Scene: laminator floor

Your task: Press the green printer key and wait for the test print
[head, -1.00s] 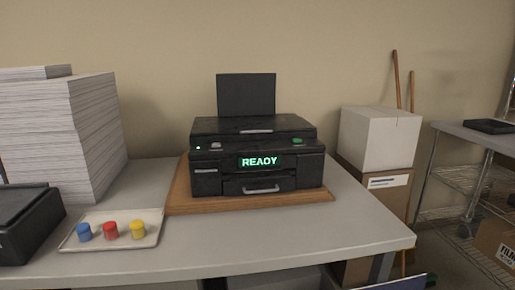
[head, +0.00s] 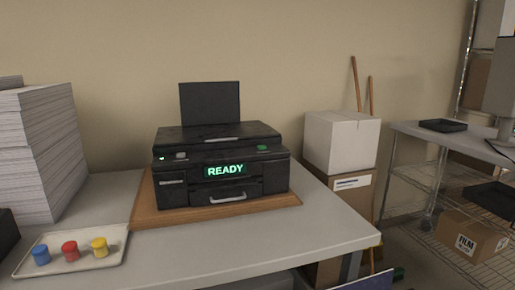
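The black printer (head: 222,165) stands on a wooden board (head: 150,214) on the grey table. Its front display (head: 225,170) glows green and reads READY. The green key (head: 262,148) is on the right of the printer's upper front edge. A grey key (head: 181,155) and a small lit lamp are on the left of that edge. No printed sheet shows at the printer's front. Neither of my grippers is in view.
A tray (head: 118,250) with blue, red and yellow pots sits at the table's front left, near a tall paper stack (head: 40,150). Stacked boxes (head: 340,142) stand right of the table. A wire shelf (head: 410,185) is farther right. The table's front right is clear.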

